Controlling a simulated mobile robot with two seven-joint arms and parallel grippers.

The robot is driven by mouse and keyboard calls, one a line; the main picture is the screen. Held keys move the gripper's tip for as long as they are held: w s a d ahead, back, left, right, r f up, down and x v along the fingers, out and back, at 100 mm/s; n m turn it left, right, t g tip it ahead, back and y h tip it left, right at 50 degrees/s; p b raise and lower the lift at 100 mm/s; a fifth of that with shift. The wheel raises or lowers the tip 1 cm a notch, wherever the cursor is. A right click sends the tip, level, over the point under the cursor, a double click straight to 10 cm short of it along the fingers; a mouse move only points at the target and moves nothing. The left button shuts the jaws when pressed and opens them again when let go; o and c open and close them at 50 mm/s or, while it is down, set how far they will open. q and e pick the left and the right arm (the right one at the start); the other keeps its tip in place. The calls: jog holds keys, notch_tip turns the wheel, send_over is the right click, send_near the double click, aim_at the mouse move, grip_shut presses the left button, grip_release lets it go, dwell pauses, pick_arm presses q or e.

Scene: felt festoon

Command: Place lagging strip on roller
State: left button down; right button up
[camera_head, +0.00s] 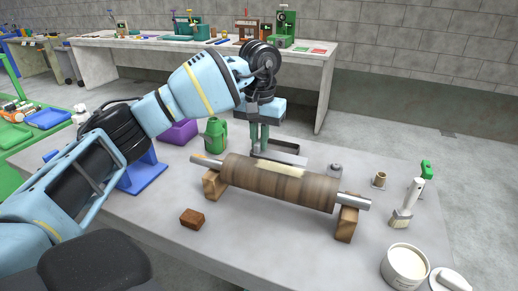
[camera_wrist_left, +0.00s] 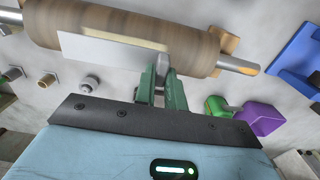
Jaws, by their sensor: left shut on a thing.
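The roller (camera_head: 250,183) is a brown cylinder on a metal shaft, with a pale cream patch (camera_head: 280,169) along its top. It also shows in the wrist view (camera_wrist_left: 200,48). My left gripper (camera_head: 258,152) points down just behind the roller, its green fingers shut on a thin grey flat strip (camera_wrist_left: 100,51), which looks like the lagging strip. In the wrist view the strip reaches out to the left and overlaps the roller and part of the cream patch. I cannot tell whether it touches the roller. My right gripper is not in view.
Wooden blocks (camera_head: 346,224) carry the shaft ends. A brown block (camera_head: 192,218) lies in front. A brush (camera_head: 404,216), a white tub (camera_head: 405,266) and a small cup (camera_head: 379,180) stand right. A green can (camera_head: 215,134) and purple box (camera_head: 180,133) stand behind left. The front middle is clear.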

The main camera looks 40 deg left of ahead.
pick_arm(q)
jog(key=shift+w+a, duration=0.2)
jog(key=shift+f+p, duration=0.3)
jog(key=shift+f, duration=1.5)
jog(key=shift+f, duration=0.2)
jog(key=c, duration=1.5)
grip_release()
jog(key=shift+r, duration=0.1)
notch_tip(320, 180, up, 12)
jog(key=shift+r, duration=0.15)
